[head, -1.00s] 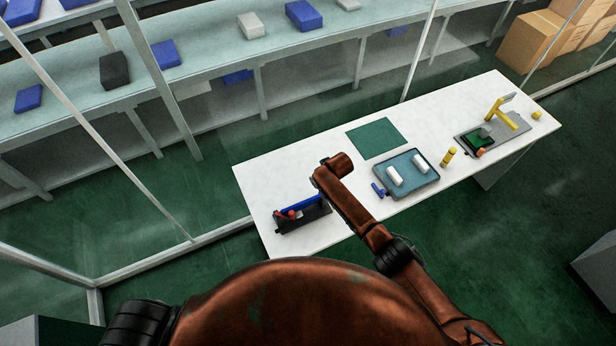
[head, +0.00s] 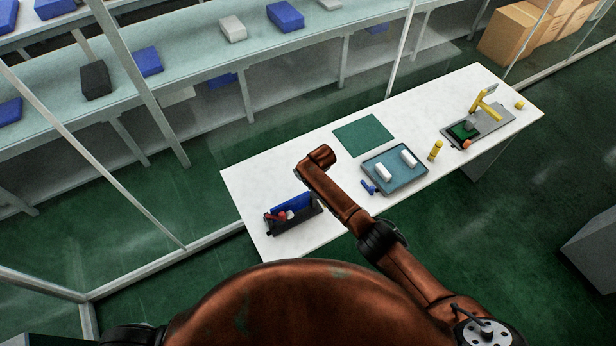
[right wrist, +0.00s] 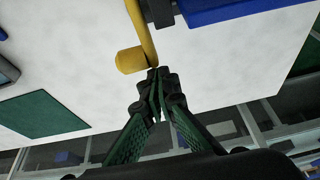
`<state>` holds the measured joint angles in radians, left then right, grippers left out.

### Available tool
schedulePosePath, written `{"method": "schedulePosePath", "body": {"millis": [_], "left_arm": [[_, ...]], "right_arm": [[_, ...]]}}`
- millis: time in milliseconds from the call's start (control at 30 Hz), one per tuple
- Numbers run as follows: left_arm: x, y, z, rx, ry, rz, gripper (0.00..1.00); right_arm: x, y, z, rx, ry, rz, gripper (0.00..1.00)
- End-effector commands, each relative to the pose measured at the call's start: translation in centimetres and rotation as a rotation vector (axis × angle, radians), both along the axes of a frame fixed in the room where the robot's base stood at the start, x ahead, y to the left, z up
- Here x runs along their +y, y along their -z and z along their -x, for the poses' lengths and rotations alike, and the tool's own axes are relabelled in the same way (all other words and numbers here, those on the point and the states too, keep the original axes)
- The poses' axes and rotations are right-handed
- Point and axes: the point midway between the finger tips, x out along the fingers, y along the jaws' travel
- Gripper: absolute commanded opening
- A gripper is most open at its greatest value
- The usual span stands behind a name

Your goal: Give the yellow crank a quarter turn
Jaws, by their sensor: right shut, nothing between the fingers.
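The yellow crank (right wrist: 142,40) shows in the right wrist view, with a curved arm and a stubby knob, beside a dark bracket and a blue part. My right gripper (right wrist: 158,88) is shut and empty, its fingertips just below the crank; I cannot tell whether they touch it. The dark fixture (head: 291,222) with a blue panel (head: 290,204) stands at the left end of the white table in the head view. The crank is not visible there. My right gripper is not visible in the head view. My left gripper is in neither view.
A grey tray (head: 402,183) with white cylinders, a blue tool (head: 368,187), a yellow bottle (head: 436,150) and a green mat (head: 363,135) lie to the right on the white table (head: 240,185). A yellow-armed station (head: 487,104) stands at the far right.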

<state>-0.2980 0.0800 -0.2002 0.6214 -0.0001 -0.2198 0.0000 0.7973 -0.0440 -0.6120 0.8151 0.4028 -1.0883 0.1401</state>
Motion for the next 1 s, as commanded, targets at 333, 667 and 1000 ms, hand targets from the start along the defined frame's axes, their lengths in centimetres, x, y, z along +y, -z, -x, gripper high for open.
{"method": "schedulePosePath", "body": {"millis": [333, 667, 1000], "left_arm": [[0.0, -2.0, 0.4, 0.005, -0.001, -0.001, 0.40], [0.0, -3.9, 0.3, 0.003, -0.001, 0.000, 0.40], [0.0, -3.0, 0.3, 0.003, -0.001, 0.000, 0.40]], "right_arm": [[0.0, -2.1, 0.0, 0.001, 0.001, -0.001, 0.00], [-0.1, -7.3, -0.1, -0.004, 0.002, -0.003, 0.00], [-0.1, -13.0, -0.1, -0.002, 0.002, -0.001, 0.00]]}}
